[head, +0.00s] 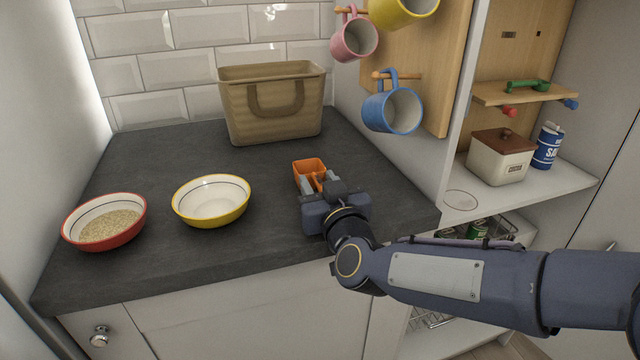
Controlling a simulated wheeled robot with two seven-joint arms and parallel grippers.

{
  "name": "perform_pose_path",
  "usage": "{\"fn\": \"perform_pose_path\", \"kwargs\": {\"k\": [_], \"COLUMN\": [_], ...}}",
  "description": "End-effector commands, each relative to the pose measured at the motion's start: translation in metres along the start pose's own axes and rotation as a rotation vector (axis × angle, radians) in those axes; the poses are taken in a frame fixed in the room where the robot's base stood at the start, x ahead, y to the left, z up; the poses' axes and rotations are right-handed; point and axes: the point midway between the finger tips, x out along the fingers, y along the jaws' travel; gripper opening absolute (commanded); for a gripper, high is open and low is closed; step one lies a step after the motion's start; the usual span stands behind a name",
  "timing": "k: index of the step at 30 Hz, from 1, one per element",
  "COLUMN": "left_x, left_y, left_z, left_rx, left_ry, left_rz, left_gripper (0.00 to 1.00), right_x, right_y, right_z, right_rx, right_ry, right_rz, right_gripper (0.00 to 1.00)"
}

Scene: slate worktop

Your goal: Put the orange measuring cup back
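The orange measuring cup (309,166) sits on the slate worktop, right of the yellow-rimmed bowl and in front of the tan basket. My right gripper (318,183) is at the cup's near side, with its fingers either side of a narrow orange part that looks like the handle. I cannot tell whether the fingers press on it. The gripper body hides part of the handle. My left gripper is not in view.
A yellow-rimmed bowl (212,203) and a red bowl of grain (105,222) stand left. A tan basket (272,104) stands behind. Mugs, including a blue one (392,108), hang at right.

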Motion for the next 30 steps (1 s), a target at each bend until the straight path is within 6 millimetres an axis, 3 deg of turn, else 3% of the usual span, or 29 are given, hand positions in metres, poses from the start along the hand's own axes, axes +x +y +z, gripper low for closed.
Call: {"fn": "perform_pose_path", "kwargs": {"k": [5,21,30], "left_x": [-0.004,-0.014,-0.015], "left_y": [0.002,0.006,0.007], "left_z": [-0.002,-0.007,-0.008], "left_rx": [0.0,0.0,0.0], "left_ry": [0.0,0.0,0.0], "left_rz": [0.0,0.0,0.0], "left_gripper": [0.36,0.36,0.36], "right_x": [-0.005,-0.107,-0.12], "right_y": [0.0,0.0,0.0], "right_z": [-0.005,-0.006,-0.004], "right_rx": [0.0,0.001,0.0], "right_ry": [0.0,0.001,0.0], "right_rz": [-0.001,-0.001,0.0], "right_gripper": [0.38,0.38,0.38]}}
